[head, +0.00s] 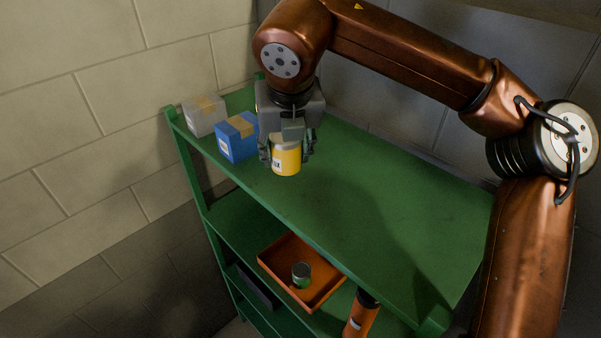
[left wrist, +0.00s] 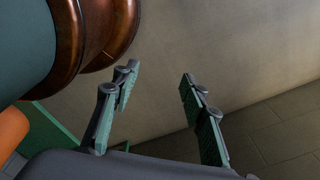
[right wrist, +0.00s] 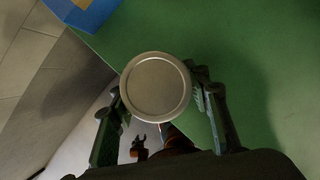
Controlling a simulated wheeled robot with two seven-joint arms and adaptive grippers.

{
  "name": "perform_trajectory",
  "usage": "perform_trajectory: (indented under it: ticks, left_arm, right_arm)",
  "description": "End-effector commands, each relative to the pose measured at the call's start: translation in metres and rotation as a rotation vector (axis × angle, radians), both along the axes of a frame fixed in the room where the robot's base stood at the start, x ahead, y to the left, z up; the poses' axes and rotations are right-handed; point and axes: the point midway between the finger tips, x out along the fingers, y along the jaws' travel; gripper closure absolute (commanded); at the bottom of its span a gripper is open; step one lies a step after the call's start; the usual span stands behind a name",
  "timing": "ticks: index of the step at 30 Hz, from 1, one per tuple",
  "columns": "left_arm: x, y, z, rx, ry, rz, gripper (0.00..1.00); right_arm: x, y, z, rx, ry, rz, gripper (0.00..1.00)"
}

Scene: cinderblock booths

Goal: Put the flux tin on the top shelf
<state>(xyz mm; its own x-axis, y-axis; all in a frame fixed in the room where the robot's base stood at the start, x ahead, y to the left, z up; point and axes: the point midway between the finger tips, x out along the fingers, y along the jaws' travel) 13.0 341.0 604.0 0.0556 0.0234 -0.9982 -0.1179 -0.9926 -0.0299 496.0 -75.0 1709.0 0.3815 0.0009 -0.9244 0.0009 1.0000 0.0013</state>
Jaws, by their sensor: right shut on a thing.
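The flux tin, a yellow tin (head: 286,160) with a partly visible label, is at the top shelf of the green shelving unit (head: 370,205), near its front edge. My right gripper (head: 287,152) is shut around its sides from above. In the right wrist view the tin's round metal lid (right wrist: 156,88) sits between the two fingers (right wrist: 158,105). Whether the tin's base touches the shelf I cannot tell. My left gripper (left wrist: 155,100) is open and empty in the left wrist view, in front of a wall. It is out of the head view.
A blue box (head: 237,138) and a grey box (head: 204,116) stand left of the tin on the top shelf. The shelf is clear to the right. Below are an orange tray (head: 275,262) holding a small green tin (head: 301,272), and an orange bottle (head: 360,317).

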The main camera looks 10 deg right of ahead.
Motion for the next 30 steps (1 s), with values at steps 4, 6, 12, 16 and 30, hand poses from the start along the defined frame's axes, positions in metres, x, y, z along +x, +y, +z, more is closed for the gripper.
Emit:
perform_trajectory:
  ticks: [4, 6, 12, 16, 30]
  left_arm:
    - [0.029, -0.001, 0.001, -0.002, -0.037, -0.007, 0.6]
    - [0.044, -0.002, 0.001, -0.003, -0.057, -0.011, 0.6]
    - [0.058, -0.003, 0.002, -0.004, -0.074, -0.015, 0.6]
    - [0.05, -0.002, -0.009, -0.003, -0.062, -0.014, 0.6]
    - [0.029, -0.001, -0.021, -0.002, -0.036, -0.009, 0.6]
  right_arm:
    - [0.008, -0.017, -0.023, 0.001, 0.0, -0.001, 0.86]
    - [0.01, -0.021, -0.029, 0.001, 0.0, -0.001, 0.86]
    - [0.014, -0.028, -0.038, 0.001, -0.001, -0.003, 0.86]
    - [0.016, -0.032, -0.057, 0.002, -0.002, -0.001, 0.86]
    - [0.016, -0.032, -0.075, 0.002, -0.002, -0.003, 0.86]
